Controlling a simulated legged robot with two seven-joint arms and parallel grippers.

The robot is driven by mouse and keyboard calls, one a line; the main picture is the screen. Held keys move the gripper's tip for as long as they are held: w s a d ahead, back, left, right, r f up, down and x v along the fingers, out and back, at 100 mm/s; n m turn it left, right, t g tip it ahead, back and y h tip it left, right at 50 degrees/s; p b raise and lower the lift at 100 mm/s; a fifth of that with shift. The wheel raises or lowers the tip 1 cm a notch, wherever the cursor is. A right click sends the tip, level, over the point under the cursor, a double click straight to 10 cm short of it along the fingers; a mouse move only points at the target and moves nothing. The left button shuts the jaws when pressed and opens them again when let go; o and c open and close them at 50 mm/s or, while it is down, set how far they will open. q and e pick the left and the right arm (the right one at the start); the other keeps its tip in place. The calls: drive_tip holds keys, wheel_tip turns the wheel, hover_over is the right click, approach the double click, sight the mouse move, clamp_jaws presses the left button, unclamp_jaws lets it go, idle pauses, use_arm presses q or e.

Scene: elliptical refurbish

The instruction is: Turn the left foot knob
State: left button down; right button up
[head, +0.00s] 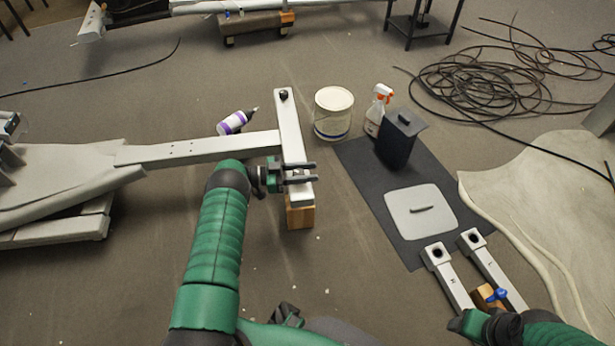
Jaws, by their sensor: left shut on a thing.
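A pale grey crossbar (288,125) of the machine's foot runs away from me, joined to a long grey beam (205,150) from the left. A black knob (284,95) stands on its far end. My left gripper (301,173) is over the near end of the crossbar, its dark fingers shut on the foot knob there. The fingers hide most of that knob, so its angle cannot be told. My right arm comes in at the lower right; its dark wrist end (485,326) is near the bottom edge, and its fingers do not show clearly.
A wooden block (300,216) props the crossbar's near end. A white bucket (333,113), spray bottle (378,110) and purple-white bottle (236,121) stand or lie beyond. A dark mat (375,180) holds a black box and grey panel. Two grey bars (452,275) lie lower right.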

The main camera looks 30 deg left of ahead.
use_arm(q)
drive_tip(key=shift+f+g, duration=0.1)
drive_tip(key=shift+g, duration=0.2)
drive_tip(key=c, duration=0.9)
unclamp_jaws()
drive_tip(key=shift+c, duration=0.2)
